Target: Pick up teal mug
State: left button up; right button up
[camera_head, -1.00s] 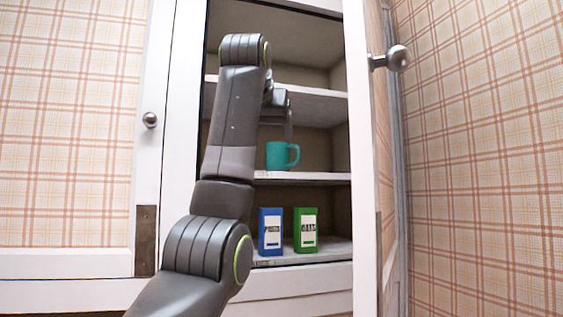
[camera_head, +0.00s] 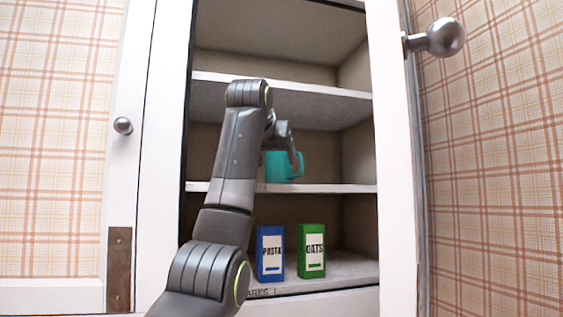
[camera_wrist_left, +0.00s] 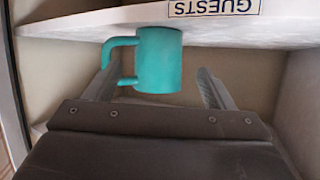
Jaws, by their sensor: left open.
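The teal mug (camera_head: 283,168) stands upright on the middle shelf (camera_head: 330,188) of the open cupboard, its handle to the right in the head view. My left gripper (camera_head: 293,158) is at the mug, and part of it covers the mug's front. In the left wrist view, which looks upside down, the mug (camera_wrist_left: 160,60) shows between the two spread fingers of the open left gripper (camera_wrist_left: 158,70). The handle is by the left finger there; whether they touch I cannot tell. My right gripper is not in view.
A blue pasta box (camera_head: 271,253) and a green oats box (camera_head: 311,251) stand on the shelf below. The upper shelf (camera_head: 330,97) is above the mug. The cupboard door (camera_head: 395,150) stands open at the right. A "GUESTS" label (camera_wrist_left: 213,8) marks the shelf edge.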

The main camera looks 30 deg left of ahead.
aim_at(276, 165)
pick_arm(q)
jog(key=x, duration=0.3)
jog(key=shift+p, duration=0.4)
jog(key=shift+r, duration=0.1)
jog(key=p+x, duration=0.4)
jog(key=shift+w+a, duration=0.15)
jog(key=shift+w, duration=0.3)
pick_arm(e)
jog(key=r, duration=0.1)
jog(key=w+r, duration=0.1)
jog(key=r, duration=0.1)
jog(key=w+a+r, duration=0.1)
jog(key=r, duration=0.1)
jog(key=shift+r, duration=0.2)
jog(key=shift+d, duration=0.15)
pick_arm(q)
jog(key=c, duration=0.8)
jog(key=shift+c, duration=0.5)
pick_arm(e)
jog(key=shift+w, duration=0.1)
